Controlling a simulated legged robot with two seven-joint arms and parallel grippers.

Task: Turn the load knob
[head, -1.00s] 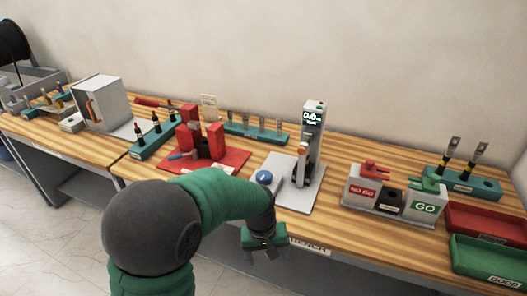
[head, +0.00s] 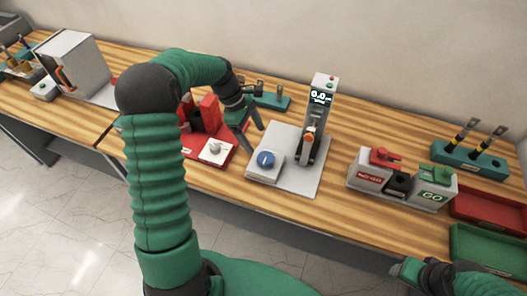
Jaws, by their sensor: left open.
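A round blue knob (head: 265,159) sits on a small light-grey box at the front left of the grey tester plate (head: 302,184). The tester column (head: 319,112) behind it has a lit display and an orange-tipped handle. A white knob (head: 215,147) sits on a pale block at the front of the red fixture (head: 192,151). My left gripper (head: 252,140) is open, fingers pointing down, above and behind the blue knob's left side. It appears apart from both knobs. My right gripper (head: 403,270) is at the lower right, off the bench's front; its jaws are unclear.
The NO-GO and GO block (head: 398,189) stands right of the tester. Red (head: 489,213) and green (head: 484,250) trays lie at the far right. A teal rack (head: 469,161) with pins is behind them. A grey cabinet (head: 77,67) stands at the left.

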